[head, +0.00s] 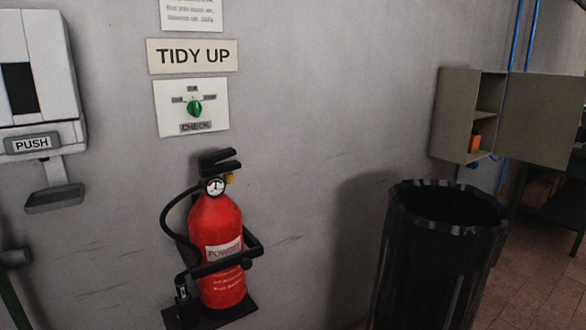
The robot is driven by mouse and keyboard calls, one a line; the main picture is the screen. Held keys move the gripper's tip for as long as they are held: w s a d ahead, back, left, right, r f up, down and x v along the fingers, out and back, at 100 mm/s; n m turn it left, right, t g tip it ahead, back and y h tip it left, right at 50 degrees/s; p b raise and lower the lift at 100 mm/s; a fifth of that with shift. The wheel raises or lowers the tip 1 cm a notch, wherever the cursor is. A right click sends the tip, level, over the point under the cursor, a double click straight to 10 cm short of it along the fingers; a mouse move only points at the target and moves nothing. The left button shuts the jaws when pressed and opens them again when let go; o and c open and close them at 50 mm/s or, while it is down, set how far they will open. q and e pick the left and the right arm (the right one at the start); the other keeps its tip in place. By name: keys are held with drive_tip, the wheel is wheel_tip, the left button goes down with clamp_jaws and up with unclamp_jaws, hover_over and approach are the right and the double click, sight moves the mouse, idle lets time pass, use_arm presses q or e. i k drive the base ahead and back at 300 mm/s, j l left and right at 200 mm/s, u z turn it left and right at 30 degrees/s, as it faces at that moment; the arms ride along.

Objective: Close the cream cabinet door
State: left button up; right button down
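The cream cabinet (456,115) hangs on the wall at the right. Its door (544,119) stands open, swung out to the right, and the shelves inside show. A small orange-red box (475,143) sits on a lower shelf. Neither of my grippers shows in the head view, so I cannot tell whether they are open or shut.
A black bin (440,265) stands on the floor below and in front of the cabinet. A red fire extinguisher (216,240) is mounted on the wall in the middle. A white dispenser (38,85) hangs at the left. Tiled floor (530,285) shows at the lower right.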

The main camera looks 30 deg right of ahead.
sight(541, 114)
drive_tip(key=k+l, duration=0.1)
drive_tip(key=l, duration=1)
drive_tip(key=k+l+u, duration=0.1)
drive_tip(key=l, duration=0.5)
drive_tip(key=k+l, duration=0.1)
drive_tip(key=l, duration=0.45)
drive_tip(key=l+u, duration=0.1)
drive_tip(key=l, duration=1.6)
drive_tip(key=k+l+u, duration=0.15)
drive_tip(key=l, duration=0.7)
drive_tip(key=l+u, duration=0.1)
drive_tip(key=l, duration=1.2)
drive_tip(key=k+l+u, duration=0.15)
drive_tip(key=l, duration=1.15)
drive_tip(key=i+l, duration=0.1)
drive_tip(key=l, duration=0.75)
drive_tip(key=i+l+u, duration=0.1)
drive_tip(key=l, duration=1.85)
drive_tip(key=k+l+u, duration=0.15)
drive_tip(key=k, duration=0.05)
